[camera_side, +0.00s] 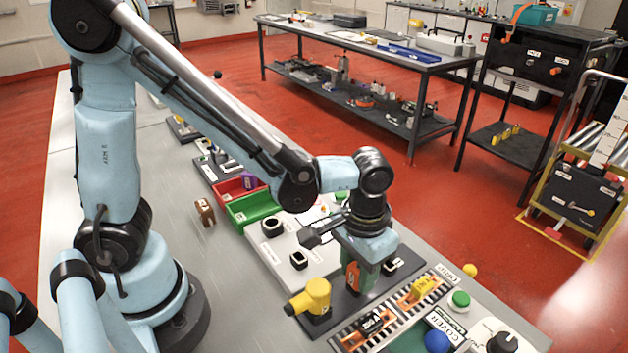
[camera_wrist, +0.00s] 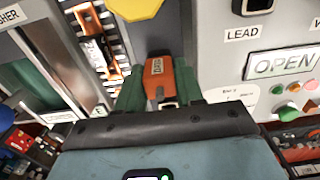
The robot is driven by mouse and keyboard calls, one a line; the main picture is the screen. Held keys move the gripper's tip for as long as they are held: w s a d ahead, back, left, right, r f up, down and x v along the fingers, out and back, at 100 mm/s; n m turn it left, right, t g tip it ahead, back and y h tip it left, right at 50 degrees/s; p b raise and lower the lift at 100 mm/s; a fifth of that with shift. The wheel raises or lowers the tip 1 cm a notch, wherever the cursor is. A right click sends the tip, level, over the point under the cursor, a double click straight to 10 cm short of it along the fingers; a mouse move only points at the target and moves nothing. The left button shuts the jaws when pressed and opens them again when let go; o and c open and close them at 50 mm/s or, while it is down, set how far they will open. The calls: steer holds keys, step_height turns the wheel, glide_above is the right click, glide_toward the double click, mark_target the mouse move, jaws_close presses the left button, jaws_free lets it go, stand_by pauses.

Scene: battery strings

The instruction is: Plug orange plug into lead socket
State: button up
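The fingers appear closed on the plug. The lead socket (camera_wrist: 253,5) is a dark opening at the upper right of the wrist view, cut by the frame edge, above the LEAD label (camera_wrist: 243,33). The plug is apart from it. I cannot tell whether the plug's lower end touches the plate.
A yellow plug-like part (camera_side: 313,297) stands close left of my gripper. A striped track (camera_side: 350,335) with orange and yellow blocks lies in front. Black sockets (camera_side: 298,260) stand on the pale panel. Red (camera_side: 228,190) and green (camera_side: 249,207) bins sit behind; an OPEN sign (camera_wrist: 285,65) is nearby.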

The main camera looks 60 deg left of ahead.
jaws_close()
steer(key=shift+r, duration=1.6)
steer(key=shift+r, duration=2.4)
steer(key=s+a+r, duration=0.2)
steer(key=s+a, duration=0.3)
steer(key=a, duration=0.4)
steer(key=shift+s+a+r, duration=0.15)
steer(key=shift+s+a, duration=0.1)
